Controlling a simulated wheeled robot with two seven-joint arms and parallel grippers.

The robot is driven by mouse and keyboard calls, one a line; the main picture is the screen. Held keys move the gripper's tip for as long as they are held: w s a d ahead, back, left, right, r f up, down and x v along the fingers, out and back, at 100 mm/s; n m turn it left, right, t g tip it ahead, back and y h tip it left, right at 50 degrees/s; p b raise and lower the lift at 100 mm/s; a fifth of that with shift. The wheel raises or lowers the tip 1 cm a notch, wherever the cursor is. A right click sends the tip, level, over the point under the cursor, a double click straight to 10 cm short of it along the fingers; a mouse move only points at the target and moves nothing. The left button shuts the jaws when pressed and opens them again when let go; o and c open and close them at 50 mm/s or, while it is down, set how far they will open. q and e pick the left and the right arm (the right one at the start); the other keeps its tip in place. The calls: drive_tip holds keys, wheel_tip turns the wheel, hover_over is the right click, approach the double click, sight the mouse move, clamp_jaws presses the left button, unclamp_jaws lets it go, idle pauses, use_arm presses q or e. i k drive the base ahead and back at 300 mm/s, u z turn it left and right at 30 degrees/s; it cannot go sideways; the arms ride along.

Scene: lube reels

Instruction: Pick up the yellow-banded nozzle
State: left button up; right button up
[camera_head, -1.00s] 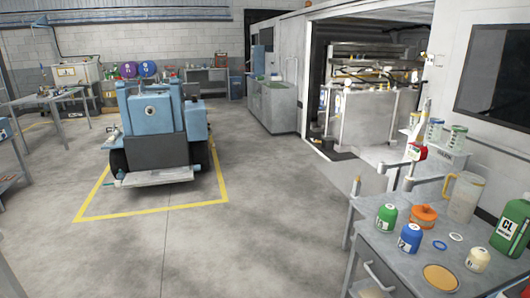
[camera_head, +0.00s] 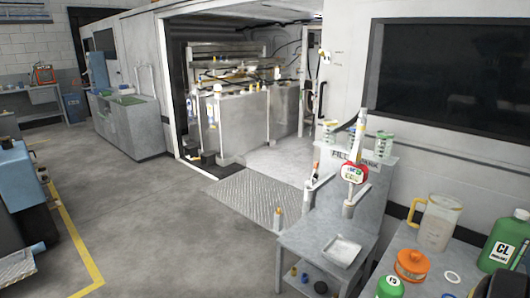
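No nozzle with a clearly readable yellow band shows. A grey stand (camera_head: 385,165) with a partly legible sign on its back panel stands right of centre. A slim upright piece (camera_head: 315,172) with a small orange-red mark rests at the stand's left arm; it is too small to tell whether it is the nozzle. A red and white gauge-like head (camera_head: 354,173) sits at the stand's right arm, with a pale upright part above it. Neither of my grippers is in view.
A shallow tray (camera_head: 342,250) lies on the stand's low table. A jug (camera_head: 437,222), an orange container (camera_head: 411,265) and a green canister (camera_head: 503,240) stand at right. Open floor (camera_head: 170,220) lies to the left.

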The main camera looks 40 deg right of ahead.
sight(350, 176)
drive_tip(key=z, duration=0.3)
drive_tip(key=i, duration=2.05)
drive_tip(key=z, duration=1.9)
drive_tip(key=i, duration=1)
drive_tip(key=z, duration=1.05)
drive_tip(key=i, duration=0.3)
drive_tip(key=z, duration=0.25)
